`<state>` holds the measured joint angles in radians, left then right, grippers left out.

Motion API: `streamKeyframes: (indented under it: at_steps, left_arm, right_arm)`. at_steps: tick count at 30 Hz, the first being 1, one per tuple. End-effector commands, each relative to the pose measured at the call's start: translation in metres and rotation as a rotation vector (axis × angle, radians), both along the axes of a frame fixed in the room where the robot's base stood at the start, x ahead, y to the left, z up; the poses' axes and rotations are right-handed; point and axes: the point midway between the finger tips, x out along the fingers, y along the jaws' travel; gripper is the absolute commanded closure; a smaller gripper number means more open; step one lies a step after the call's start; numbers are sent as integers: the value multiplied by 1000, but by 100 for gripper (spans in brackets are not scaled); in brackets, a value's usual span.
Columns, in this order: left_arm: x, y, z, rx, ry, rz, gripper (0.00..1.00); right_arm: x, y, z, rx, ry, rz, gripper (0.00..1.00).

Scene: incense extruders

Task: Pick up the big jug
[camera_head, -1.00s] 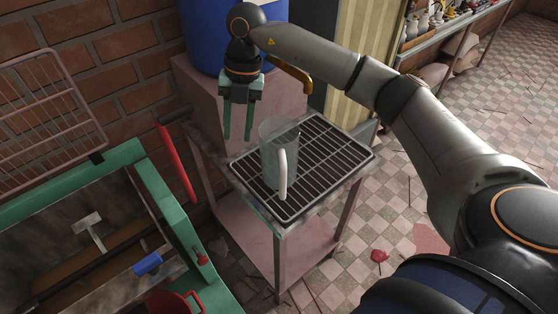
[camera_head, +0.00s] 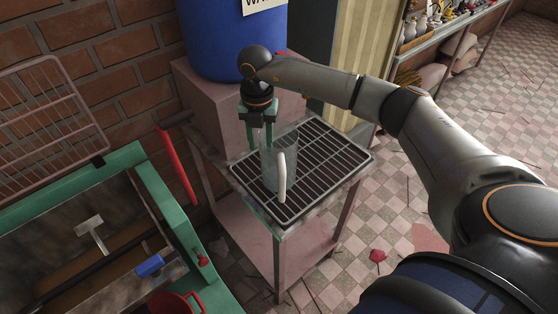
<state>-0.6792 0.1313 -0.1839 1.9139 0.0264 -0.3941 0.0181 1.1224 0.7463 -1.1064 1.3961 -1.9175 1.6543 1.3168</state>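The big jug (camera_head: 273,168), clear with a pale handle (camera_head: 282,176) facing the camera, stands upright on the black rack at the left part of the small stand. My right gripper (camera_head: 260,142), with green fingers, points down at the jug's far rim. Its fingers are apart, one just left of the jug and the other overlapping the rim. I cannot tell whether that finger is inside the jug or behind it, or whether either touches it. My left gripper is not in view.
The black rack (camera_head: 336,148) lies on the stand, with bare slots right of the jug. A blue barrel (camera_head: 228,45) stands on a pinkish block behind. A green-framed bench (camera_head: 160,195) is at the left, with a red bar (camera_head: 177,165) near the stand.

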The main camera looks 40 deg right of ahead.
Motion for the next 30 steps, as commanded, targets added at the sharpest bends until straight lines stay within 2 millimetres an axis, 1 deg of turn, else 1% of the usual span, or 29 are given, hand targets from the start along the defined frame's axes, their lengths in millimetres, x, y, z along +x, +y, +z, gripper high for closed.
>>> streamKeyframes:
  at_steps: [1,3,5,12,22,23,30]
  left_arm:
    - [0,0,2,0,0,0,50]
    - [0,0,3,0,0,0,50]
    - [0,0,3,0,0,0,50]
    - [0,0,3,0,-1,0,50]
    - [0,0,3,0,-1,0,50]
    - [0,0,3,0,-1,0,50]
    - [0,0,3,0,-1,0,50]
  right_arm:
    - [-1,0,-7,0,4,0,62]
    - [-1,1,-14,1,3,1,62]
    - [-1,1,-18,1,3,1,62]
    - [0,1,-20,1,0,1,62]
    - [0,0,-20,1,0,1,99]
    - [0,0,-20,1,0,1,100]
    - [0,0,-20,1,0,1,100]
